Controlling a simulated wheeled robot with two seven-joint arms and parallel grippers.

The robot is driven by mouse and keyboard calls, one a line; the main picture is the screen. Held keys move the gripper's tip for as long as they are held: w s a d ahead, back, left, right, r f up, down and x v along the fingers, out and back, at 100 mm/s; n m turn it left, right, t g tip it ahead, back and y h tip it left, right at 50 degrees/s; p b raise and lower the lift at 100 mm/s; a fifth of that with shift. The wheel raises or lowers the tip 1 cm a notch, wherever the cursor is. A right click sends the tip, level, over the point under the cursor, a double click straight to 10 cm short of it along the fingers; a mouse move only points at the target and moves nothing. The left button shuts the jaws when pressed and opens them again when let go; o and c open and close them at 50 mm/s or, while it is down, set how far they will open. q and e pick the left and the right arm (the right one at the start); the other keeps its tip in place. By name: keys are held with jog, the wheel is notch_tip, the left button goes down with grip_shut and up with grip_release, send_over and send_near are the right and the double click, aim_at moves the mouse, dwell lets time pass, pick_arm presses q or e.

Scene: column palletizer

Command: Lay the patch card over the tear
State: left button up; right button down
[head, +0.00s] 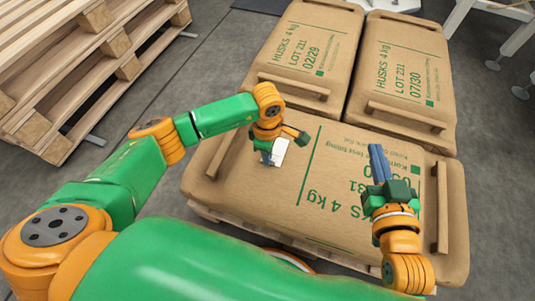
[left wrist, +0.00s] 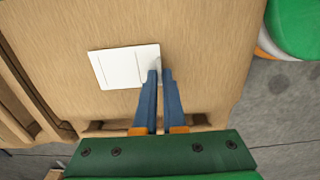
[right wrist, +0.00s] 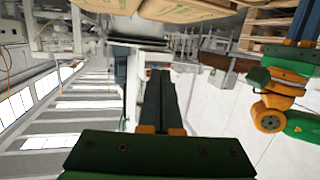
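The white patch card (head: 279,152) is at my left gripper (head: 266,157), over the left part of the front sack (head: 330,150). In the left wrist view the card (left wrist: 125,67) shows its broad face with faint lines across it. The fingertips (left wrist: 161,72) are close together at its right end, on a small pale grey part. Whether the card touches the sack is unclear. No tear can be made out; the card or gripper may hide it. My right gripper (head: 378,163) is shut and empty above the right side of the front sack; its fingers (right wrist: 161,90) lie together.
Two more sacks, at back left (head: 308,45) and back right (head: 405,75), lie against the front one. Raised strips (head: 441,205) run along the sacks' ends. Wooden pallets (head: 75,65) are stacked at the left. Grey floor lies between.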

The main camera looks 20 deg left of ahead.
pick_arm(q)
jog(key=o, duration=0.4)
